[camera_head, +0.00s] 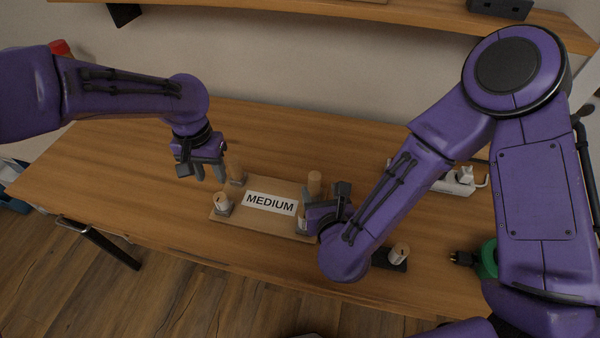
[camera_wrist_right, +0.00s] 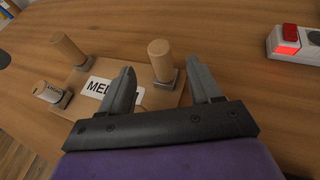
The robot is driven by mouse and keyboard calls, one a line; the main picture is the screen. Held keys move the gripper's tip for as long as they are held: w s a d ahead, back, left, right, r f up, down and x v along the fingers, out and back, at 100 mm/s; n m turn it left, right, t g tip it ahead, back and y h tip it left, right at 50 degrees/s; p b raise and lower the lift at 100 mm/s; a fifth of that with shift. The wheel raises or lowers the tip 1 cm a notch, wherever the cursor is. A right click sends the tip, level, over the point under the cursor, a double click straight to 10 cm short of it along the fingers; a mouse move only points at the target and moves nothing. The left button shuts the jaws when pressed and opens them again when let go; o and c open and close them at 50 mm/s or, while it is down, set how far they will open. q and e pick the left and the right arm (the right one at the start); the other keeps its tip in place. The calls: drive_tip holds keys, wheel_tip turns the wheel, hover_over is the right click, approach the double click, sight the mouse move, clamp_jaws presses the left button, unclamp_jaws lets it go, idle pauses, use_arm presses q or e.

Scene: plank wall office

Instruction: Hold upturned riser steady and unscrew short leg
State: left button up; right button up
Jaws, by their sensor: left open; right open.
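The upturned riser (camera_head: 240,215) is a wooden board lying on the desk with its legs pointing up and a white MEDIUM label. Wooden legs stand at its back left (camera_head: 236,175), front left (camera_head: 222,203) and back right (camera_head: 314,184). The front-left leg, also in the right wrist view (camera_wrist_right: 47,92), carries a pale printed band. My left gripper (camera_head: 207,174) is open and empty, above and left of the riser's back-left leg. My right gripper (camera_head: 312,216) is open over the riser's right end; its fingers (camera_wrist_right: 162,72) appear apart in the wrist view. It hides the front-right corner.
A separate pale leg-like piece (camera_head: 399,252) stands by a dark holder right of the riser. A white power strip (camera_head: 458,181) with a red lit switch (camera_wrist_right: 286,38) lies further right. A green round object (camera_head: 488,258) is near my right arm. The desk (camera_head: 110,165) left of the riser is clear.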

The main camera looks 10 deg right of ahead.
sight(316, 181)
drive_tip(key=x, duration=0.8)
drive_tip(key=shift+w+f, duration=0.1)
drive_tip(key=shift+w, duration=0.05)
drive_tip(key=shift+c, duration=0.3)
